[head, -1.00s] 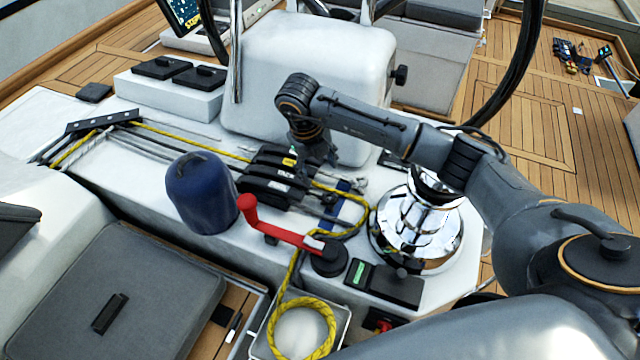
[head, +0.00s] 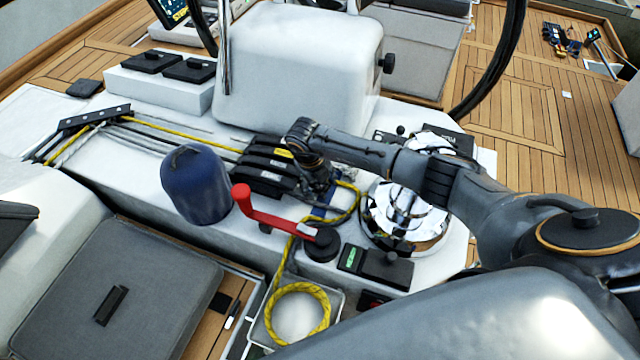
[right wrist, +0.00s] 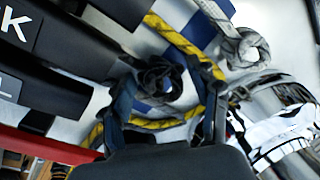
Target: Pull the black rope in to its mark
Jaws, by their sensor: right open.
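The black rope ends in a dark knotted coil (right wrist: 160,80) in the right wrist view, lying over a blue band (right wrist: 200,30) on the white deck. In the head view its lines run from the left into the black clutches (head: 268,168); the rope end there is mostly hidden by my gripper. My right gripper (head: 319,197) is low over the deck just right of the clutches. In the wrist view its open fingers (right wrist: 165,108) stand either side of the black knot; I cannot tell whether they touch it. My left gripper is not in view.
A yellow rope (head: 350,207) loops close beside the gripper. A grey knotted rope end (right wrist: 248,48) lies nearby. A chrome winch (head: 408,215) stands right, a red-handled crank (head: 270,222) in front, and a blue cylinder-shaped cover (head: 196,185) left.

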